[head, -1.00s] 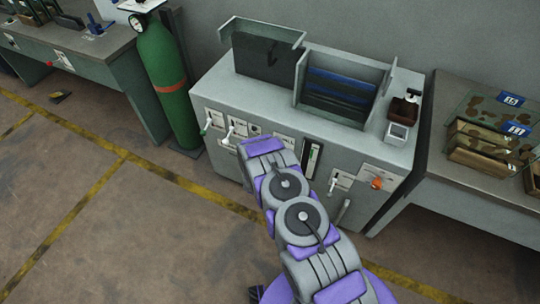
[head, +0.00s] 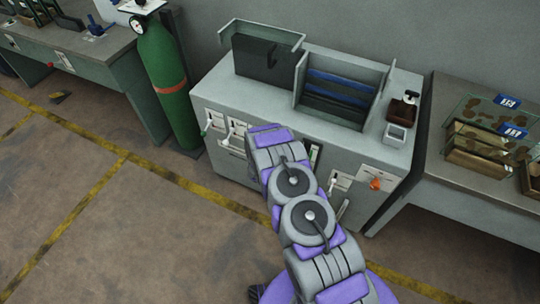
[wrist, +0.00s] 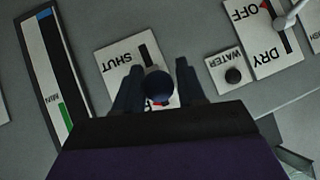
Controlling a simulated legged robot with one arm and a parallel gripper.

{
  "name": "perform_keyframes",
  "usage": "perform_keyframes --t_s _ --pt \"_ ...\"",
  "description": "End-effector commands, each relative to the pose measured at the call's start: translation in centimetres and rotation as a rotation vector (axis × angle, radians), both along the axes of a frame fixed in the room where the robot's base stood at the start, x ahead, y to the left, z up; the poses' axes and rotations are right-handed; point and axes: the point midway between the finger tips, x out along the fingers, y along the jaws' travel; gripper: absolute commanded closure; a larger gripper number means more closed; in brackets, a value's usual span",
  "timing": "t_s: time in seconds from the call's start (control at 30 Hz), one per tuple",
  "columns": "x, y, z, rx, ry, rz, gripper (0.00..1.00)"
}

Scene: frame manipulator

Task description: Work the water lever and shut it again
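In the wrist view, my gripper (wrist: 157,85) has its two dark fingers apart, one on each side of a dark round lever knob (wrist: 158,86). A narrow gap shows beside the knob, and the fingers do not look closed on it. The knob stands in front of a white plate (wrist: 112,60) that reads SHUT upside down and has a dark slot. A WATER label plate (wrist: 224,61) with a black round button is to its right. In the head view my arm hides my gripper and this lever.
In the wrist view a DRY/OFF plate (wrist: 257,43) with a pale lever (wrist: 289,19) is at upper right, and a MIN gauge (wrist: 54,70) at left. The grey machine (head: 250,100) stands between a green cylinder (head: 160,80) and a right-hand bench (head: 480,190).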

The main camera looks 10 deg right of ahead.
Motion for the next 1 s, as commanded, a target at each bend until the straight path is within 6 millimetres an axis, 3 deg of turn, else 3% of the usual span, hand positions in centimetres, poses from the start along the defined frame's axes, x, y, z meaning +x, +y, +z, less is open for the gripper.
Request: perform_keyframes --t_s 0.17,0.53,1.0 --pt "-0.1 -0.1 0.0 0.0 -0.001 -0.002 0.44" --pt "-0.6 0.1 0.5 0.0 0.001 -0.002 0.44" --pt "-6.2 2.0 5.1 0.0 0.004 0.0 0.44"
